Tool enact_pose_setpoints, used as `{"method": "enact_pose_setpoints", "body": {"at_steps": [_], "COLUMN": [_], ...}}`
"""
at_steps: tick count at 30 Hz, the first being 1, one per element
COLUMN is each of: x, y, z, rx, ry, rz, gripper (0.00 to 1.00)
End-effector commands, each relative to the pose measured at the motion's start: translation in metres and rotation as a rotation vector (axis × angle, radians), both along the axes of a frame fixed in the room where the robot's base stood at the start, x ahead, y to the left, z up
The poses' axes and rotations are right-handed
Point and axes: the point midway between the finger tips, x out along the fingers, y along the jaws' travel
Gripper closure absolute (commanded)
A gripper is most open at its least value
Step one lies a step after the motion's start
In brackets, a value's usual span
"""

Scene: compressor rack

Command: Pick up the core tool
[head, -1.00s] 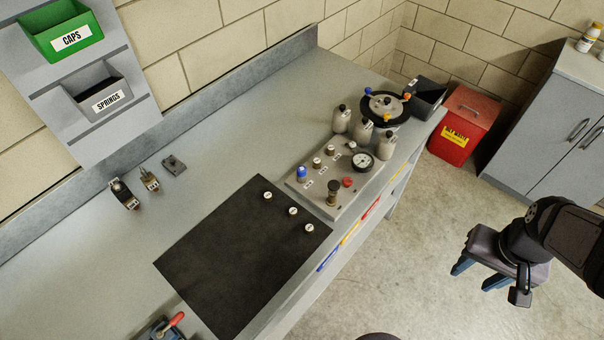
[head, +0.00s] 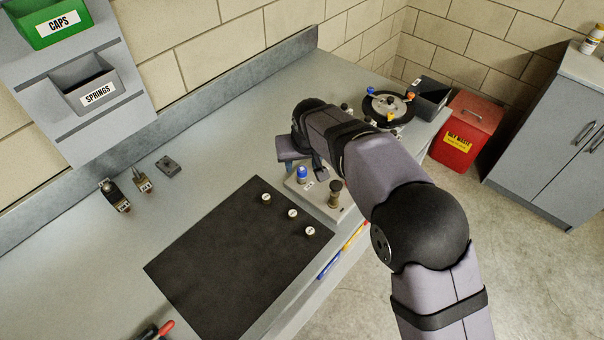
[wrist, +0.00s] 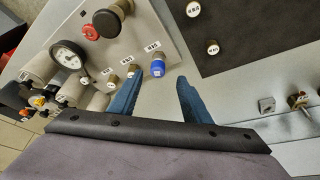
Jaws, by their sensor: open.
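Small tools stand at the left rear of the bench: a dark-topped tool with a tag (head: 115,196), a slim metal tool with a brass part and tag (head: 143,182), and a small grey block (head: 168,166). I cannot read their tags, so which one is the core tool is unclear. The slim tool (wrist: 302,103) and grey block (wrist: 266,105) show at the right of the wrist view. My gripper (wrist: 158,82) is open and empty, its blue fingers apart above the bench beside the fittings panel. In the head view my gripper (head: 290,163) is partly hidden by my arm.
A panel (head: 325,200) carries a blue-capped fitting (head: 302,174), a dark knob (head: 335,188) and a gauge (wrist: 68,56). A black mat (head: 225,260) holds several white-topped pieces. A red-handled tool (head: 165,328) lies in front. Bench between mat and tools is clear.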

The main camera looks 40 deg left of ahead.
Motion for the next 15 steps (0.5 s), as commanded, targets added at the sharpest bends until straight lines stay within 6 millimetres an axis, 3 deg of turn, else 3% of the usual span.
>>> {"method": "enact_pose_setpoints", "body": {"at_steps": [15], "x": [0.006], "y": [0.006], "z": [-0.019], "rx": [0.001], "ry": [0.0], "rz": [-0.001], "gripper": [0.56]}}
